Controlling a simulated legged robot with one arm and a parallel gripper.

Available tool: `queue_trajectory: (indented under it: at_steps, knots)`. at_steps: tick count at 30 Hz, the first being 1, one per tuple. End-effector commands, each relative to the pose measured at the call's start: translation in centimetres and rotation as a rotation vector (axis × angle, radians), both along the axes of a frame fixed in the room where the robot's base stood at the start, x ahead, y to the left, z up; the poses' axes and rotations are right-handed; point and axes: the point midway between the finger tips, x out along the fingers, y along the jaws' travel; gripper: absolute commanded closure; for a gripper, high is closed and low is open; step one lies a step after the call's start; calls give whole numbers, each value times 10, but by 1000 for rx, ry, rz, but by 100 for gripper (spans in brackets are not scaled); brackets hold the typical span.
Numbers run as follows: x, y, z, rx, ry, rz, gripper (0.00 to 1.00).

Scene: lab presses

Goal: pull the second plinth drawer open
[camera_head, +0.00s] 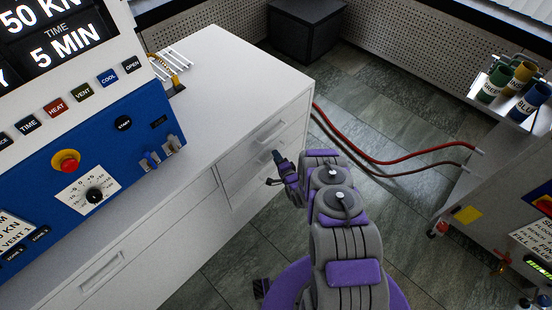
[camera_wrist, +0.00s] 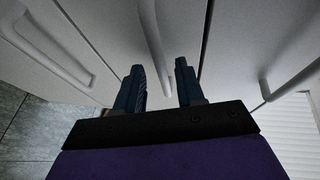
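The white plinth (camera_head: 200,100) has a stack of drawers at its right end, and they look shut. The top drawer's handle (camera_head: 270,130) shows in the head view. My gripper (camera_head: 277,168) is just below it, at the front of the second drawer (camera_head: 240,172). In the wrist view my gripper (camera_wrist: 158,72) is open. The middle bar handle (camera_wrist: 152,40) of three runs down between its two fingers, with a gap visible on the right. Whether either finger touches the handle cannot be told.
Other handles lie to the left (camera_wrist: 60,50) and right (camera_wrist: 290,80) in the wrist view. Red and dark hoses (camera_head: 380,162) cross the floor beyond the plinth's end. A cart with cups (camera_head: 495,82) stands at the right. Tiled floor (camera_head: 225,275) is open before the drawers.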

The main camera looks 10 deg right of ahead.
Motion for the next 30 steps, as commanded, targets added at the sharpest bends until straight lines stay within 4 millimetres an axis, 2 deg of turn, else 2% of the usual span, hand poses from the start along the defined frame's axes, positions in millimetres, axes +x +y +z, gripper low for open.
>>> queue_trajectory:
  at_steps: [5,14,26,30]
  knots:
    - [12,2,-1,-1,-3,-2,62]
    - [13,4,-1,-3,-2,-1,62]
    - [12,2,-2,-1,-1,-3,100]
    - [13,2,-2,-3,0,-4,100]
